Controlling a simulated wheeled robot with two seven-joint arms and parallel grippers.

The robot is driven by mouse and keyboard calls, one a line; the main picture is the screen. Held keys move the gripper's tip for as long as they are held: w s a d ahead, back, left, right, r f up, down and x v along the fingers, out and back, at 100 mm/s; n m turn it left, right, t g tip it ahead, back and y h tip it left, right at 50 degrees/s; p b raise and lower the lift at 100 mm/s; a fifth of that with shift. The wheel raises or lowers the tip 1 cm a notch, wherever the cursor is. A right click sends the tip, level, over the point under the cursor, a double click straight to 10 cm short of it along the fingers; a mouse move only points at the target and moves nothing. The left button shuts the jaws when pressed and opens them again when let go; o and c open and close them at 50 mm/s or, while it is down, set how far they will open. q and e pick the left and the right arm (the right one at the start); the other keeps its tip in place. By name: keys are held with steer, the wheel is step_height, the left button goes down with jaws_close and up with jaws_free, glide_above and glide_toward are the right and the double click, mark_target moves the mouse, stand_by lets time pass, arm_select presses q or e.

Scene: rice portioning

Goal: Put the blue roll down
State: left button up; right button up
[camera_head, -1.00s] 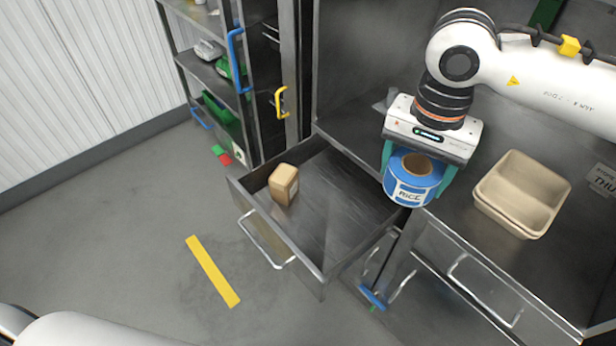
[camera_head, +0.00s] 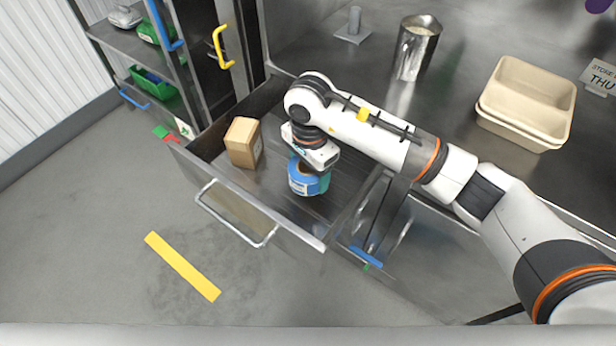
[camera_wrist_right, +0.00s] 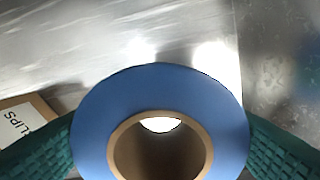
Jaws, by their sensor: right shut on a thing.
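The blue roll (camera_head: 304,182) with a white label is between the fingers of my right gripper (camera_head: 318,180), inside the open drawer (camera_head: 280,215). In the right wrist view the blue roll (camera_wrist_right: 95,120) fills the lower middle, with its brown core facing the camera. A teal finger presses on each side of it. I cannot tell whether its underside touches the drawer floor. My left gripper does not show.
A brown cardboard box (camera_head: 243,142) stands in the drawer, left of the roll. Stacked beige trays (camera_head: 527,100), a metal cup (camera_head: 416,50) and a small grey stand (camera_head: 353,28) are on the counter. Drawer floor is bare around the roll.

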step_height(320, 180, down, 5)
steer(key=shift+f, duration=0.15)
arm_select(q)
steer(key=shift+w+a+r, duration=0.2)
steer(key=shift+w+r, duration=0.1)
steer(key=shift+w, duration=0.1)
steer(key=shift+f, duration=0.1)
arm_select(e)
steer(key=shift+f, duration=0.2)
steer(key=o, duration=1)
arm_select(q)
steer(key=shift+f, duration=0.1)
arm_select(e)
steer(key=shift+r, duration=0.1)
steer(key=shift+r, duration=0.15)
arm_select(q)
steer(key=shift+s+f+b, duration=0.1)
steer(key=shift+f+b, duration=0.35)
steer(key=shift+b, duration=0.05)
arm_select(e)
step_height(320, 180, up, 12)
